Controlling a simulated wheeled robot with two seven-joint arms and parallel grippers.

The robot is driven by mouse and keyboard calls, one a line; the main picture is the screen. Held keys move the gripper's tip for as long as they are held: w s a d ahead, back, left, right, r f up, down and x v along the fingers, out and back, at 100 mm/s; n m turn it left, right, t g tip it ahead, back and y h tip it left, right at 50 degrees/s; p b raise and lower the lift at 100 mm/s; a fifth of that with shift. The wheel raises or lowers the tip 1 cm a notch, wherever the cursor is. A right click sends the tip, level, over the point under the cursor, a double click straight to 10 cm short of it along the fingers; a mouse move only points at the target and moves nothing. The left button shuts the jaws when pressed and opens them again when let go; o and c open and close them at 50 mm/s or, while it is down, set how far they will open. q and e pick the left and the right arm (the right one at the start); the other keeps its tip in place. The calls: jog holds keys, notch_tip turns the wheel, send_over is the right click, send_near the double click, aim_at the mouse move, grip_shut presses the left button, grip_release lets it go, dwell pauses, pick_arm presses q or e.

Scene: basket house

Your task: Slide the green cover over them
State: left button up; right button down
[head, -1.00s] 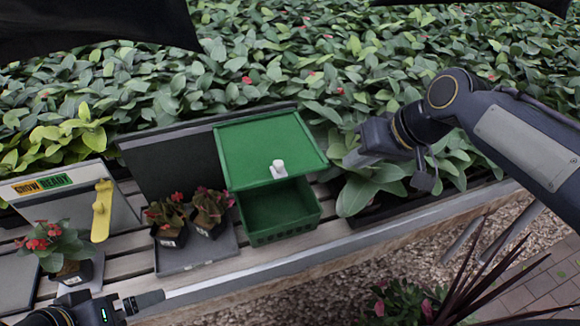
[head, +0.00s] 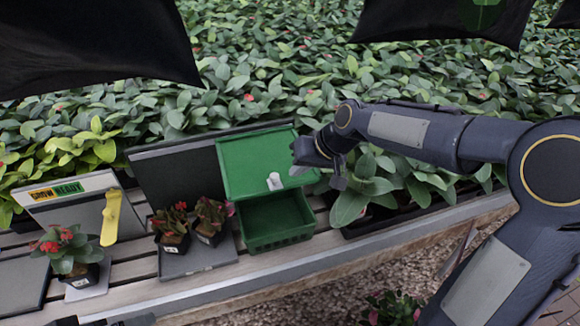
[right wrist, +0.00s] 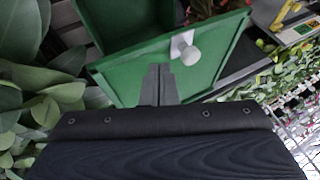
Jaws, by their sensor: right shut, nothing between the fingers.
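The green cover (head: 240,155) with a white knob (head: 274,181) lies over the back of the green crate (head: 280,241), whose front part is open and looks empty. Two small red-flowered potted plants (head: 172,226) (head: 210,216) stand on a dark tray left of the crate. My right gripper (head: 298,154) is shut and empty at the cover's right edge. In the right wrist view its closed fingers (right wrist: 158,84) are close to the cover (right wrist: 135,72) and below the knob (right wrist: 185,48); contact is unclear.
Another potted plant (head: 68,252) stands at left on a light tray, beside a yellow tool (head: 111,217) and a sign panel (head: 75,205). A dark panel (head: 170,170) leans behind the pots. Dense foliage fills the back.

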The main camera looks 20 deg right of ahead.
jog(key=shift+a, duration=0.95)
jog(key=shift+w+a+f, duration=0.1)
jog(key=shift+a, duration=0.1)
jog(key=s+a, duration=0.1)
jog(key=a, duration=2.4)
jog(key=shift+b, duration=0.3)
